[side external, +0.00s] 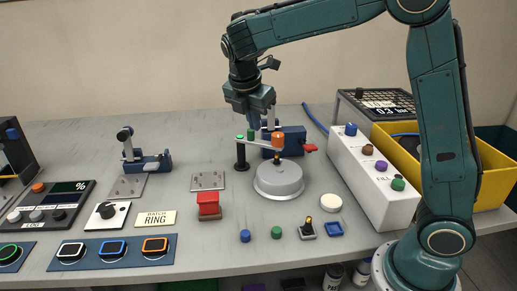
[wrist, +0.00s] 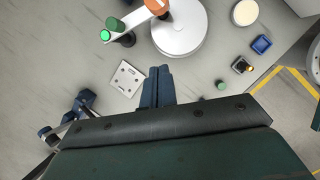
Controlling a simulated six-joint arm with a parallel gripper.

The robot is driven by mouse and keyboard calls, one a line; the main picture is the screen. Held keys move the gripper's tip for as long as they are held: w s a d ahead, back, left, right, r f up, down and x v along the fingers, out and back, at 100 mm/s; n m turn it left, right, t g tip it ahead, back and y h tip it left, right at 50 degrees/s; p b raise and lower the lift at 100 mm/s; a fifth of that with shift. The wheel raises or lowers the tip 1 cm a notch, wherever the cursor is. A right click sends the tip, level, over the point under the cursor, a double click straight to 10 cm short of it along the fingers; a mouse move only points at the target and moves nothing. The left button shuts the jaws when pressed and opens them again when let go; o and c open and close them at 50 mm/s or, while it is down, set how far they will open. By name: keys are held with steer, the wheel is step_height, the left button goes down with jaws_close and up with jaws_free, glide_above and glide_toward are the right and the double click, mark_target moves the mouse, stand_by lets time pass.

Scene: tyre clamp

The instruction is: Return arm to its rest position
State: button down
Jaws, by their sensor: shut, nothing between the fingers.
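My teal arm reaches in from the right and hangs its gripper (side external: 254,125) over the middle of the bench. In the wrist view the two blue fingers (wrist: 158,72) lie side by side, shut, with nothing held. In the side view the fingertips are close to the clamp's white arm and partly overlap it, so I cannot tell the gap. The clamp arm carries an orange knob (side external: 278,141) and a green cap (wrist: 104,35), and spans from a black post (side external: 241,156) over a round grey disc (side external: 279,181).
A white block with coloured knobs (side external: 370,175) and a yellow bin (side external: 480,175) stand right. A red block (side external: 209,206), a metal plate (side external: 207,181) and a blue toggle clamp (side external: 146,162) lie left. Small coloured pieces and a lever switch (side external: 307,231) sit in front. Open space lies above the bench.

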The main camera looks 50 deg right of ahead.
steer(key=s+a+r+m+t+y, duration=0.1)
steer(key=s+m+t+y, duration=0.1)
steer(key=s+m, duration=0.7)
steer(key=s+a+r+m+t+y, duration=0.1)
steer(key=s+a+m+t, duration=0.1)
steer(key=s+m, duration=0.7)
steer(key=s, duration=0.8)
steer(key=shift+r+m+t+y, duration=0.3)
steer(key=shift+r+y, duration=0.05)
steer(key=shift+y, duration=0.05)
